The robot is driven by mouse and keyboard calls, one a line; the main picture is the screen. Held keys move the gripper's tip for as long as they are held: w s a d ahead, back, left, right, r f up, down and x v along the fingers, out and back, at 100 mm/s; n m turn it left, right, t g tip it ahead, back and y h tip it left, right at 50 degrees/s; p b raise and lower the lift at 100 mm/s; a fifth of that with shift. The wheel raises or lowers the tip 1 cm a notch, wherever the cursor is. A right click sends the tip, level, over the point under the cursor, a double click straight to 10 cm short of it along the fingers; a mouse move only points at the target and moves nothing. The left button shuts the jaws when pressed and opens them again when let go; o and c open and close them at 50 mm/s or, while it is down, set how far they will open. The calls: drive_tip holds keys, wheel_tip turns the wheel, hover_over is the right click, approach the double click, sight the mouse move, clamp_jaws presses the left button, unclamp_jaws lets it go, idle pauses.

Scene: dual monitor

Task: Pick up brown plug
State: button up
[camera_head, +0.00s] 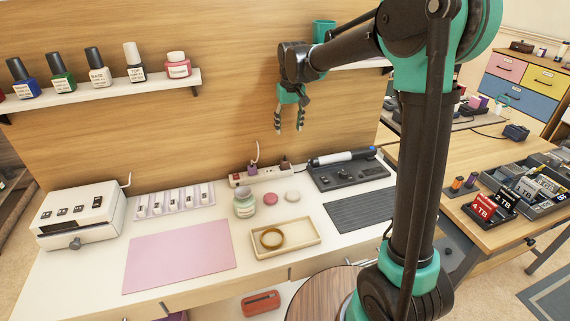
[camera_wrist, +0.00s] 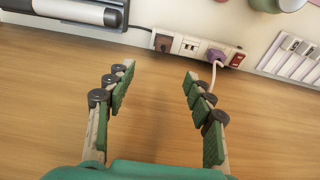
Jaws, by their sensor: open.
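The brown plug (camera_head: 284,163) sits in the right end of a white power strip (camera_head: 265,175) at the back of the white desk, against the wooden wall. In the wrist view the brown plug (camera_wrist: 163,43) shows beyond my fingertips, on the strip (camera_wrist: 190,46). My gripper (camera_head: 289,126) hangs above the strip with its fingers pointing down. In the wrist view my gripper (camera_wrist: 160,74) is open, with nothing between its fingers. A purple plug (camera_wrist: 214,56) with a light cord is in the same strip, beside a red switch (camera_wrist: 237,60).
A dark tool stand (camera_head: 345,174) with a pen-like tool lies right of the strip. A glass jar (camera_head: 244,206) and small round pots stand in front. A shelf (camera_head: 110,93) with bottles is on the wall at left. A pink mat (camera_head: 180,255) lies on the desk.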

hover_over(285, 160)
drive_tip(key=f, duration=0.7)
drive_tip(key=d+f, duration=0.1)
drive_tip(key=f, duration=0.3)
drive_tip(key=shift+s+f, duration=0.2)
drive_tip(key=shift+f, duration=0.1)
drive_tip(key=shift+w+a+f, duration=0.1)
drive_tip(key=shift+a+f, duration=0.1)
drive_tip(key=shift+f, duration=0.7)
drive_tip(key=shift+w+a+f, duration=0.1)
drive_tip(key=shift+a+f, duration=0.05)
drive_tip(key=shift+f, duration=0.7)
drive_tip(key=shift+w+a+f, duration=0.1)
drive_tip(key=shift+a+f, duration=0.1)
drive_tip(key=shift+f, duration=0.7)
clamp_jaws()
